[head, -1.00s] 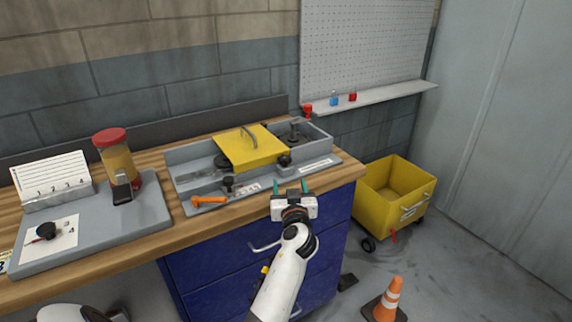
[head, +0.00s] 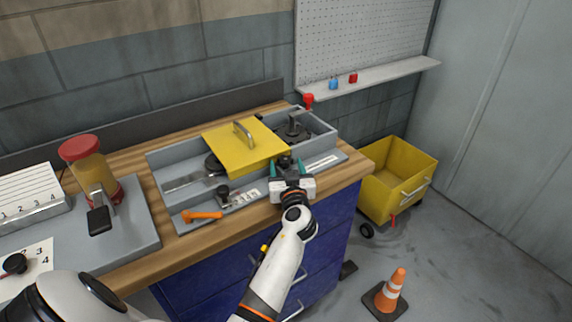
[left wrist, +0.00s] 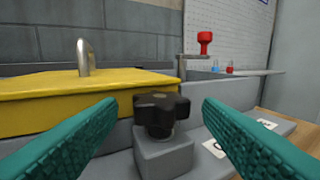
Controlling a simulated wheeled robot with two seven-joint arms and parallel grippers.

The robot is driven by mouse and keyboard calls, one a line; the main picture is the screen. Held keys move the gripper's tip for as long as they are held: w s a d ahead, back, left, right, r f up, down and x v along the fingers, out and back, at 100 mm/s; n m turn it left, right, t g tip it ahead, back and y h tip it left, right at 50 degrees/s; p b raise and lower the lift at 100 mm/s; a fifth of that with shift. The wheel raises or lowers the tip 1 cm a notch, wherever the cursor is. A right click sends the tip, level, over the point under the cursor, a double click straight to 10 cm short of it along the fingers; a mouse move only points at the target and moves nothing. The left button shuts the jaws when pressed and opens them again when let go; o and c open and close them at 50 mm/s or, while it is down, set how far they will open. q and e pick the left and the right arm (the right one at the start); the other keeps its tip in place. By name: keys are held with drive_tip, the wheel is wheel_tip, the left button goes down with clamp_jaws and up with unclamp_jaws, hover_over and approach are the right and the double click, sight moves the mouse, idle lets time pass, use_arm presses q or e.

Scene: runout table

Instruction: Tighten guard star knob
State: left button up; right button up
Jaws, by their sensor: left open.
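The black star knob (head: 284,161) sits on a grey block at the front right corner of the yellow guard (head: 228,142). In the left wrist view the star knob (left wrist: 161,112) stands upright, straight ahead, between the two green fingers. The guard (left wrist: 60,103) lies flat to its left, with a metal handle on top. My left gripper (head: 288,171) is open at the front of the knob, one finger to each side. In the left wrist view the gripper's fingertips (left wrist: 158,105) appear apart from the knob. My right gripper is not seen.
The grey tray (head: 155,180) holds another black knob (head: 222,192) and an orange-handled tool (head: 200,216). A red knob (head: 308,99) stands behind. A jar (head: 88,165) is at left. A yellow cart (head: 395,180) and a cone (head: 390,290) are on the floor at right.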

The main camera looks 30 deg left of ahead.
use_arm(q)
drive_tip(key=shift+d, duration=0.1)
drive_tip(key=shift+c, duration=1.2)
drive_tip(key=c, duration=0.7)
drive_tip(key=shift+r, duration=0.1)
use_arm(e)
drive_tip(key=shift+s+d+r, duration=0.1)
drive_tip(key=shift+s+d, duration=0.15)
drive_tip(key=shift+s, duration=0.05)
